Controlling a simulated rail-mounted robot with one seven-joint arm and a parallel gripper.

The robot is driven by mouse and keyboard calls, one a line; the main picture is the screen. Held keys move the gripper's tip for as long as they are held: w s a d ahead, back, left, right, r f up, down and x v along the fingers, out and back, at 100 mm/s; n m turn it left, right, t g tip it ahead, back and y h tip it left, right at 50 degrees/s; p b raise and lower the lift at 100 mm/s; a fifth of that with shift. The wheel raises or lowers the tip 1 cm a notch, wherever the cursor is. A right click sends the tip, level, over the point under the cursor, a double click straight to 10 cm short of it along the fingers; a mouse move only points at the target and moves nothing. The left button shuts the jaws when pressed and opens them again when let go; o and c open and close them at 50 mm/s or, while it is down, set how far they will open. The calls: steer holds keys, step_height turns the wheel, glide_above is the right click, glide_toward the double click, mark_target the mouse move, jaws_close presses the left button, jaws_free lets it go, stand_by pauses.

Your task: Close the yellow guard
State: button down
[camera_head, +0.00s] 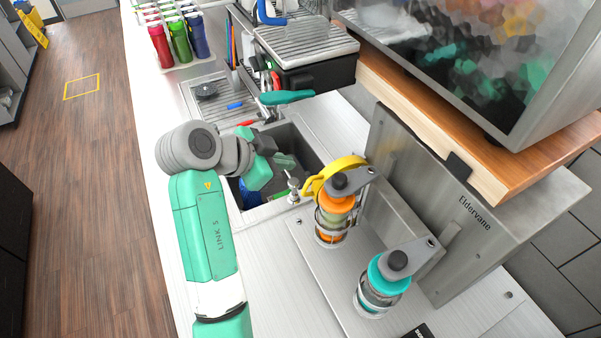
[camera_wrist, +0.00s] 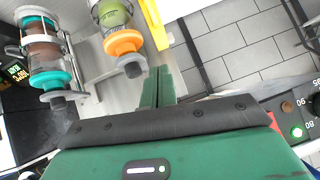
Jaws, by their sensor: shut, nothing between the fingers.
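The yellow guard (camera_head: 343,163) is a curved band at the back left of the orange-topped sealing station (camera_head: 337,203). Part of it shows as a yellow strip at the top of the wrist view (camera_wrist: 155,22). My gripper (camera_head: 287,161) is over the sink, left of the guard and apart from it. Its green fingers (camera_wrist: 158,85) are shut together and empty, with the tips close to the orange part (camera_wrist: 124,42) in the wrist view. Whether they touch anything there is unclear.
A teal-topped station (camera_head: 388,272) stands right of the orange one, before a steel panel (camera_head: 425,190). A soap pump (camera_head: 293,190) stands by the sink. A wooden shelf (camera_head: 430,120) overhangs behind. The counter at front left is clear.

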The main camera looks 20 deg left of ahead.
steer(key=p, duration=0.1)
glide_toward(319, 176)
steer(key=w+d+r, duration=0.1)
steer(key=w+d, duration=0.1)
steer(key=w, duration=0.1)
steer(key=shift+w+a+f+p, duration=0.1)
steer(key=shift+w+f+p, duration=0.05)
steer(key=shift+f, duration=0.9)
steer(key=shift+w+f+p, duration=0.15)
steer(key=shift+f, duration=0.85)
